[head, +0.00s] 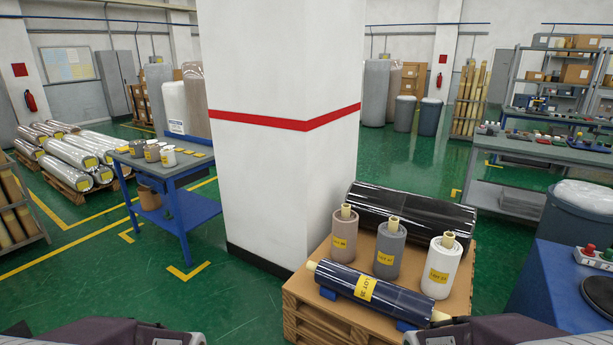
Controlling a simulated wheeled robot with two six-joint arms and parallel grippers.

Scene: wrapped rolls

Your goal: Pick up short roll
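Three short rolls stand upright on a wooden pallet stack beside the pillar: a brown one (344,238), a grey one (389,252) and a white one (440,270). Each has a yellow label and a pale core sticking out of the top. A longer dark blue roll (340,281) lies in front of them, and a thick black wrapped roll (410,212) lies behind. Parts of my arms show at the bottom left and bottom right edges; neither gripper is in view.
A white pillar (275,170) with a red stripe stands left of the pallet (296,290). A blue table (165,170) with several small rolls is further left. A blue-sided counter (545,290) and a bin (575,225) stand at the right. Green floor between pillar and left table is clear.

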